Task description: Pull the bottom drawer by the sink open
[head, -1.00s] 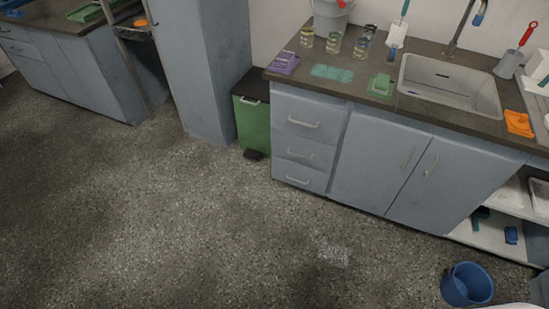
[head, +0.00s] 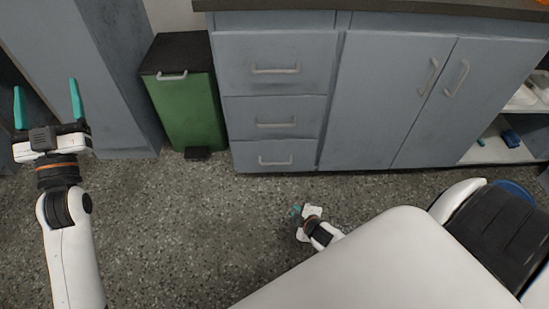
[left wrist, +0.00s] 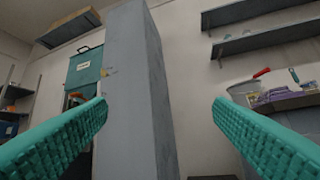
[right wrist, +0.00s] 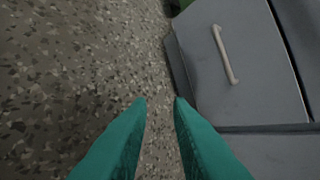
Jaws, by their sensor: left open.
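The bottom drawer (head: 245,156) is the lowest of three grey-blue drawers by the sink cupboard. It looks flush with the cabinet and has a pale bar handle (head: 276,162). My right gripper (head: 298,212) is low in front of it, apart from the handle, partly hidden by my arm. In the right wrist view its teal fingers (right wrist: 160,100) are apart and empty, with the drawer front (right wrist: 250,85) and handle (right wrist: 225,55) ahead and to the right. My left gripper (head: 46,88) is open and empty, raised at the left; the left wrist view shows its fingers (left wrist: 160,105) wide apart.
A green bin (head: 187,110) with a dark pedal stands left of the drawers. Cupboard doors (head: 390,100) with handles are on the right. A grey column (head: 100,70) stands behind my left gripper. The speckled floor (head: 190,220) before the drawers is clear apart from my arm.

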